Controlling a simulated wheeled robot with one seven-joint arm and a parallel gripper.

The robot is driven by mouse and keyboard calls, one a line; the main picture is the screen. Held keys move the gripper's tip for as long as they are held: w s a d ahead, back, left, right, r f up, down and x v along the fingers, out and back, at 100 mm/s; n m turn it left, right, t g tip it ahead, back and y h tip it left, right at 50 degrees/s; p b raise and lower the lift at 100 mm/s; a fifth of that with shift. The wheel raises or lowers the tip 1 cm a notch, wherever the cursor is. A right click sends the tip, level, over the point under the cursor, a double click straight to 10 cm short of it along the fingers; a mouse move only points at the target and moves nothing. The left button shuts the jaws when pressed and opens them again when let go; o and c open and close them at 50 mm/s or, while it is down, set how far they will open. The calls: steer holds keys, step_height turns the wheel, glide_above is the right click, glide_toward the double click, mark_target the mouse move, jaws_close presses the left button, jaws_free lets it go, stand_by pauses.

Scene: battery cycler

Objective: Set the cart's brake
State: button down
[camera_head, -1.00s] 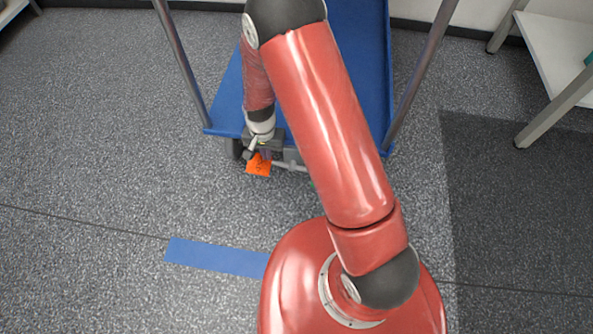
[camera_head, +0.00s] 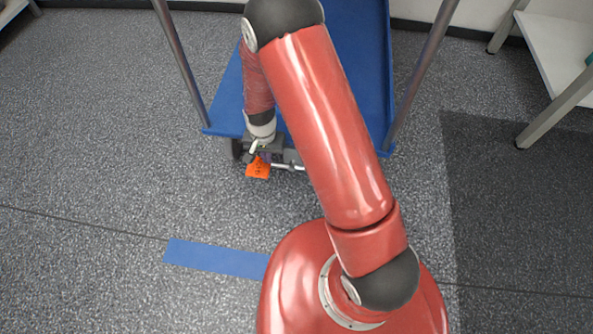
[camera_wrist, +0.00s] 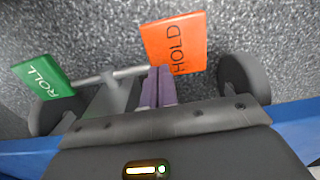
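The blue cart (camera_head: 228,105) stands ahead with its near edge toward me. Its brake bar (camera_head: 290,166) crosses below that edge; in the wrist view the pale bar (camera_wrist: 125,73) carries an orange HOLD pedal (camera_wrist: 185,45) and a green ROLL pedal (camera_wrist: 42,76). The orange pedal also shows in the head view (camera_head: 258,168); the green one is hidden there by my arm. My gripper (camera_wrist: 158,70) has its two purple fingers together, with nothing seen between them. Its tips are beside the orange pedal, at the bar. I cannot tell whether they touch.
Two dark cart wheels (camera_wrist: 244,78) (camera_wrist: 50,117) flank the bar. Grey upright posts (camera_head: 181,62) rise at the cart's near corners. A white table (camera_head: 556,50) stands at the right. A blue floor strip (camera_head: 215,257) lies in front, with open floor at the left.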

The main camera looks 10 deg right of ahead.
steer(key=shift+f, duration=0.35)
steer(key=shift+r+p, duration=2.3)
steer(key=shift+r, duration=1.25)
